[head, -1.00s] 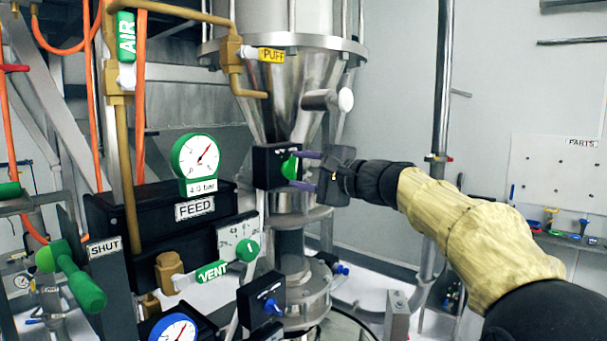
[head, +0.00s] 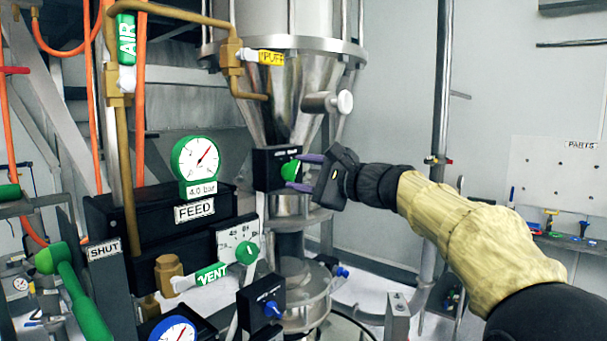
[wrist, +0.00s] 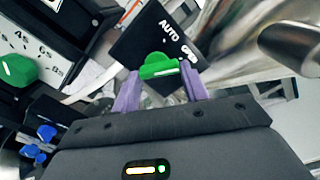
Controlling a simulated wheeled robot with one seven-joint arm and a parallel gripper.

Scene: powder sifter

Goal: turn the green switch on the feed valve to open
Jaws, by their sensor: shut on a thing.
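The green switch (head: 290,171) sits on the right side of a small black box (head: 266,167) in front of the steel cone. My gripper (head: 302,172) reaches in from the right, with its two purple fingers on either side of the switch. In the wrist view the green switch (wrist: 158,66) lies between the purple fingertips (wrist: 160,76), and the gripper is shut on it. The gripper body is tilted in the head view.
A steel cone (head: 290,95) rises above the box, with a capped side stub (head: 328,103). A similar black box with a blue knob (head: 272,309) sits below. The FEED unit (head: 165,235), gauge (head: 196,160) and VENT valve (head: 212,272) crowd the left. A vertical pole (head: 438,100) stands behind my arm.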

